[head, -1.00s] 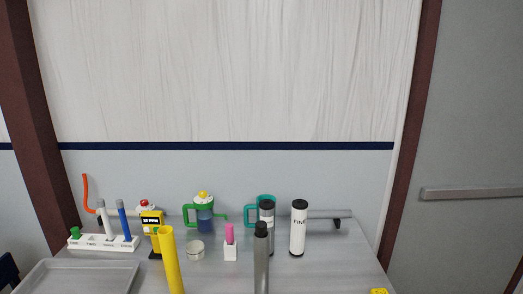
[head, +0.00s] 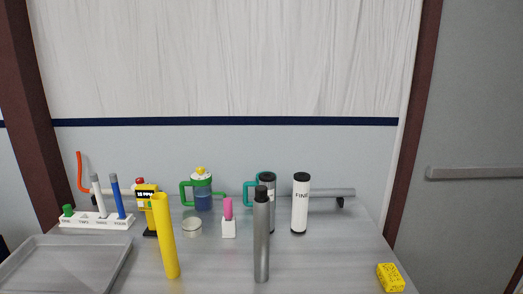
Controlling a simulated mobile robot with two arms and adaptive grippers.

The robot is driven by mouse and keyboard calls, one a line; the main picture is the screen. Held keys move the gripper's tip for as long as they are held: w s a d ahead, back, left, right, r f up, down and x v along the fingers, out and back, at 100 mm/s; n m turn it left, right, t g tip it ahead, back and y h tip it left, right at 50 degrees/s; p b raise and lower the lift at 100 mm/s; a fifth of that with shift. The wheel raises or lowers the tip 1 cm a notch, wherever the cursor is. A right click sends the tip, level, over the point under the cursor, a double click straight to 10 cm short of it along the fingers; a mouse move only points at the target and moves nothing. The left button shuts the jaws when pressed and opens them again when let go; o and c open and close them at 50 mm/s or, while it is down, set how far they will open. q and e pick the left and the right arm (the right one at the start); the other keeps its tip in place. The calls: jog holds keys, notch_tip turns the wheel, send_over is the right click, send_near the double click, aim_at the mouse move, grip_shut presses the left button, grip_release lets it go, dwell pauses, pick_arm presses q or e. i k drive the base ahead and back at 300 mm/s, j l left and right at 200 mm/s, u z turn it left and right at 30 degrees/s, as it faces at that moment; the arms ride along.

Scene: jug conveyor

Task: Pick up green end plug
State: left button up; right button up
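The green end plug (head: 68,210) is a small green cylinder at the left end of a white labelled rack (head: 98,220). The rack lies on the grey table towards the left, behind the tray. A grey-topped white stick (head: 98,195) and a blue stick (head: 117,196) stand upright in the same rack, to the right of the plug. Neither of my grippers shows in the head view.
An empty grey tray (head: 122,258) lies in front of the rack. A yellow cylinder (head: 164,240) and a grey cylinder (head: 261,240) stand near the middle. A green-handled jug (head: 203,200) and a yellow meter (head: 147,197) stand behind. A yellow sponge (head: 390,278) lies front right.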

aim_at(67, 208)
jog(key=u, duration=1.3)
